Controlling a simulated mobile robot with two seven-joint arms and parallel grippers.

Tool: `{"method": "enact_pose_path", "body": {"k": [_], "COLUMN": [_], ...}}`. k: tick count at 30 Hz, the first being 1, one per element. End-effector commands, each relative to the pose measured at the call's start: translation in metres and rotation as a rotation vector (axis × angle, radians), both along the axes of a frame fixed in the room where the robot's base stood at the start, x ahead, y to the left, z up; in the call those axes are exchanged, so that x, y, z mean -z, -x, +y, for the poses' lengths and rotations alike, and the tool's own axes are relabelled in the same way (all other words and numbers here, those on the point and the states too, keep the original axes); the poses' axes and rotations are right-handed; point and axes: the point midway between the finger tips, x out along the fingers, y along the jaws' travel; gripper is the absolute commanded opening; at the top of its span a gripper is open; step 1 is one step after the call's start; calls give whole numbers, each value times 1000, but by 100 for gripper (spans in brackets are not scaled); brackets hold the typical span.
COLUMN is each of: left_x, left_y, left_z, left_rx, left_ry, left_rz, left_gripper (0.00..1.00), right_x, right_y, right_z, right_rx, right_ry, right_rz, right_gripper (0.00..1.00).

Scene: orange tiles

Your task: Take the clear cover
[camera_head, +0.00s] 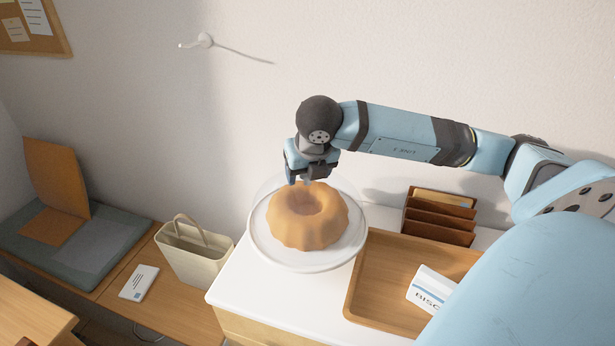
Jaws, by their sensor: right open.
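A clear cover (292,236), very faint, appears to stand as a see-through dome over a brown ring cake (330,228). The cake sits on a round white plate (287,263) on the white cabinet top. My right gripper (305,180) points down at the top of the cover, above the back of the cake. Its jaws are open. The fingers hide the cover's top, so I cannot tell whether a knob lies between them or whether they touch it. My left gripper is not in view.
A wooden tray (372,290) with a white box (430,288) is right of the plate. A brown letter rack (438,218) stands behind the tray. A cream basket (194,254) is at lower left on a wooden bench. A wall hook (205,40) is above.

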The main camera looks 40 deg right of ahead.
Motion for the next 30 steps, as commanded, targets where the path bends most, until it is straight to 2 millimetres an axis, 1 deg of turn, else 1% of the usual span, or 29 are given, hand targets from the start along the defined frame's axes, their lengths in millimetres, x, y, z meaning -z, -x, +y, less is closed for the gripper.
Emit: {"method": "enact_pose_path", "body": {"k": [6, 7, 8, 9, 11, 12, 15, 25, 30], "left_x": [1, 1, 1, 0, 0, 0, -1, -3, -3], "left_y": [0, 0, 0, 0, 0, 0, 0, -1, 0], "left_z": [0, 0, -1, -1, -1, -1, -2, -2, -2], "left_rx": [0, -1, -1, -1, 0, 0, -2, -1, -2], "left_ry": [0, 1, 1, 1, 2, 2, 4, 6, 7], "left_rz": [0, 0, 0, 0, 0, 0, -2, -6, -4], "left_gripper": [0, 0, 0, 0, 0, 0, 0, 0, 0], "right_x": [1, 1, 1, 1, 1, 1, 1, -1, -13], "right_y": [0, 0, 0, 0, 0, 0, 0, -1, -1], "right_z": [0, 0, 0, 0, 0, 0, 0, 0, 0], "right_rx": [-1, -1, -1, -1, -1, -1, -1, 0, -1], "right_ry": [0, 0, 0, 0, 0, 0, 0, 0, 0], "right_rz": [0, 0, 0, 0, 0, 0, 0, -1, -4], "right_gripper": [64, 60, 53, 44, 30, 21, 0, 0, 0]}}
